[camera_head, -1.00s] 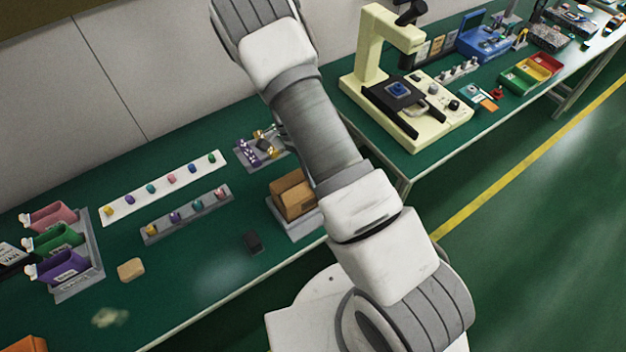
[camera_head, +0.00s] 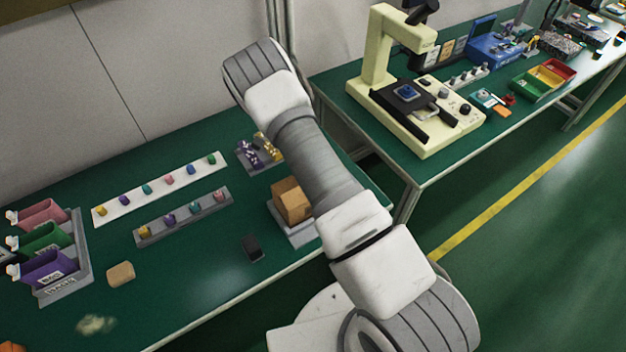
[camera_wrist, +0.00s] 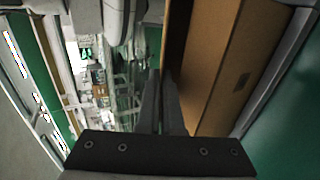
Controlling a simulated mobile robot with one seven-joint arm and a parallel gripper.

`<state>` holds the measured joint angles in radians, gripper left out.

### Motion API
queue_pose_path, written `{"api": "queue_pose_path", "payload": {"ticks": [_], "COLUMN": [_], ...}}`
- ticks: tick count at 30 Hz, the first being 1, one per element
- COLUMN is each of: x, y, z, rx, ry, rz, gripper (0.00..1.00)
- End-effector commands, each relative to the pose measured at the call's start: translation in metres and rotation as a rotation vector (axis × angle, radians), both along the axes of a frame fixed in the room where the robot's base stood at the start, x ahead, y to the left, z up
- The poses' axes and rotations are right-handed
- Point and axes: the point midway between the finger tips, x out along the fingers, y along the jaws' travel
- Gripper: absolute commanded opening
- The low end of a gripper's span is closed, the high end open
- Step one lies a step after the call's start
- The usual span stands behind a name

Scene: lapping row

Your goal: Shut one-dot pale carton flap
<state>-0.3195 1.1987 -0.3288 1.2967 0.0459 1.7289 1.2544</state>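A brown carton (camera_head: 291,202) stands on a grey base (camera_head: 303,238) near the table's front edge in the head view, partly hidden behind my arm. Its flap and any dot mark cannot be made out there. In the wrist view a brown carton (camera_wrist: 222,70) fills the upper right, with a dark gap along its left side and a small dark patch on its face. My gripper (camera_wrist: 162,75) is in the wrist view only. Its two fingers are close together with nothing visible between them, just left of the carton's lower edge; contact cannot be told.
A dark block (camera_head: 253,248) and a tan block (camera_head: 121,273) lie on the green table. A white strip (camera_head: 130,203) and a grey strip (camera_head: 180,223) hold coloured pieces. Coloured bins (camera_head: 48,268) stand at left. A cream microscope (camera_head: 380,60) stands on the right table.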

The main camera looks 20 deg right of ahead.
Motion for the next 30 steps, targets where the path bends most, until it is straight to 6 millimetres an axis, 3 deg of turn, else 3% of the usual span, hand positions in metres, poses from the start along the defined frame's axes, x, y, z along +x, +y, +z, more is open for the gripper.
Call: {"api": "queue_pose_path", "payload": {"ticks": [7,12,13,30], "x": [0.0,0.0,0.0,-0.003], "y": [0.0,0.0,0.0,-0.001], "z": [0.0,0.0,0.0,0.01], "rx": [0.0,0.0,0.0,0.036], "ry": [-0.001,0.0,-0.001,-0.109], "rz": [0.0,0.0,0.0,0.0], "gripper": [0.0,0.32,0.34,0.34]}}
